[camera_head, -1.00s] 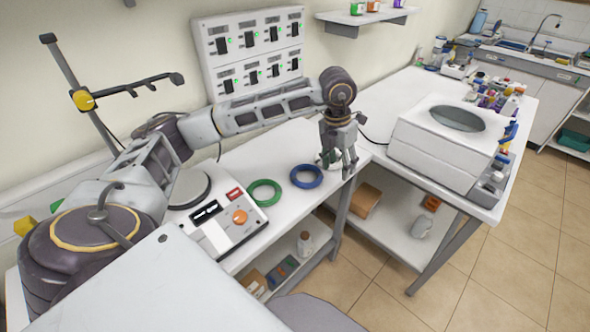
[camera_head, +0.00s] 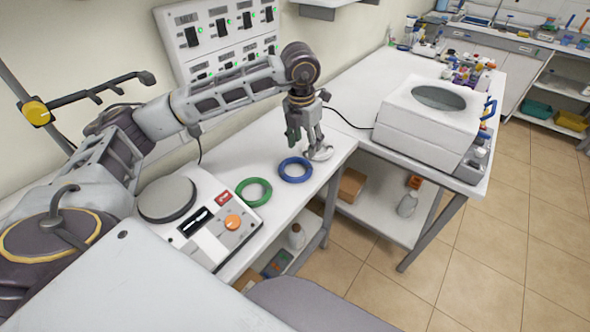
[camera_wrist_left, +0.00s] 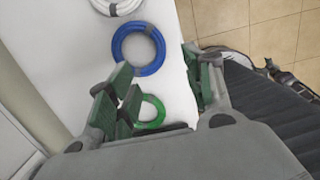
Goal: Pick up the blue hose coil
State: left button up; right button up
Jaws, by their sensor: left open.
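The blue hose coil (camera_head: 296,179) lies flat on the white bench in the head view, between a green coil (camera_head: 252,204) and a white coil (camera_head: 321,154). My left gripper (camera_head: 303,138) is open and empty, pointing down above the bench, just behind and above the blue coil in the picture. In the left wrist view the blue coil (camera_wrist_left: 117,45) lies ahead of the open left fingers (camera_wrist_left: 155,68), apart from them. The green coil (camera_wrist_left: 162,116) shows between the fingers, partly hidden, and the white coil (camera_wrist_left: 120,11) is at the top edge. My right gripper is not in view.
A device with a round plate and orange knob (camera_head: 232,222) stands left of the coils. A white box-shaped machine (camera_head: 425,125) stands on the bench to the right. A switch panel (camera_head: 220,40) is on the wall behind my left arm.

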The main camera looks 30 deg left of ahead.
pick_arm(q)
jog(key=f, duration=0.1)
send_over(306, 173)
jog(key=shift+s+f+p, duration=0.2)
jog(key=shift+s+f, duration=0.05)
jog(key=shift+f, duration=1.65)
jog(key=shift+s+f+p, duration=0.15)
jog(key=shift+s+f, duration=0.05)
jog(key=shift+f, duration=1.7)
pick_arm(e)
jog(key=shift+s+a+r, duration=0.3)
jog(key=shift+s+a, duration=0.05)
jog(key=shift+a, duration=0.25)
pick_arm(q)
jog(key=shift+f, duration=0.4)
jog(key=f, duration=0.2)
jog(key=f+p, duration=0.1)
jog(key=shift+w+a+f, duration=0.1)
jog(key=shift+w+f, duration=0.2)
jog(key=shift+f, duration=0.35)
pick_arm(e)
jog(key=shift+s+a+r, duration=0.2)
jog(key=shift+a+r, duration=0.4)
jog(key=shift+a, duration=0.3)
